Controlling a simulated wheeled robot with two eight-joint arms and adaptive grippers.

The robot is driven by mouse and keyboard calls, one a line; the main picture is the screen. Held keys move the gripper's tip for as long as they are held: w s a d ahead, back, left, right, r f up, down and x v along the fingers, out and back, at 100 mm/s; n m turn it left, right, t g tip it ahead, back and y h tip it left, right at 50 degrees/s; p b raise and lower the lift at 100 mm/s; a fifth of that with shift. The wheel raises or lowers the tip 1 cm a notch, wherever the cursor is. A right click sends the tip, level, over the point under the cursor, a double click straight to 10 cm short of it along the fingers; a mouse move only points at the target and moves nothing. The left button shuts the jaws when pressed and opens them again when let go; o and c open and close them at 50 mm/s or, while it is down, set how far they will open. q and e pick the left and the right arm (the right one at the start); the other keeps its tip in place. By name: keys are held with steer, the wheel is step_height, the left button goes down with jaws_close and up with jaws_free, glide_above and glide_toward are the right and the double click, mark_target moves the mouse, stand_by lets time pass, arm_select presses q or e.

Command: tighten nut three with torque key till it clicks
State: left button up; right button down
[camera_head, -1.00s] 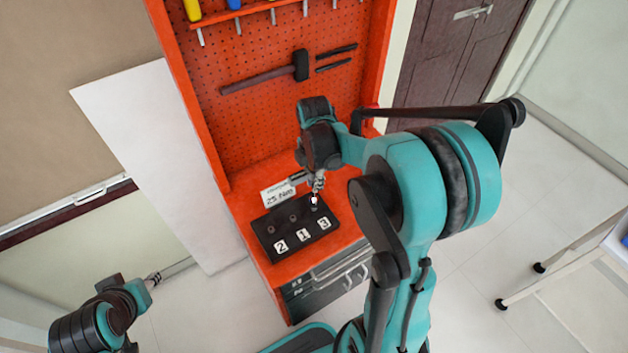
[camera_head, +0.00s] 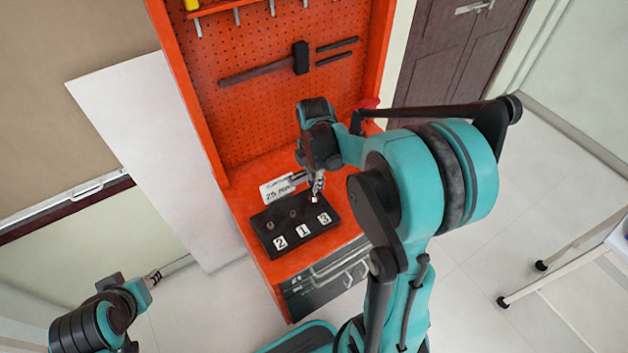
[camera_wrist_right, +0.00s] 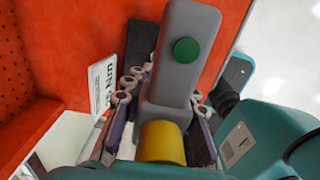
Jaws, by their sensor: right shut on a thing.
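The torque key (camera_wrist_right: 183,75) is a grey tool with a green button and a yellow band, filling the middle of the right wrist view. My right gripper (camera_head: 316,188) is shut on it; its fingers show on both sides of the key in the wrist view (camera_wrist_right: 160,103). In the head view the gripper is above the black plate (camera_head: 296,240), over the position labelled 3 (camera_head: 324,218). Nut three is hidden under the gripper and key; I cannot tell whether the key touches it. My left gripper (camera_head: 153,279) is low at the left, away from the bench, its fingers unclear.
A white card reading 25 Nm (camera_head: 276,191) stands behind the plate. Drawers (camera_head: 335,277) are below. A white cart (camera_head: 600,250) stands at the far right.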

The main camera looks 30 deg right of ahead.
steer(key=shift+f, duration=0.15)
steer(key=m, duration=0.2)
steer(key=shift+m, duration=0.4)
steer(key=m, duration=1.2)
steer(key=shift+n, duration=0.4)
steer(key=shift+r, duration=0.3)
steer(key=shift+r+p, duration=1.75)
steer(key=shift+r, duration=0.5)
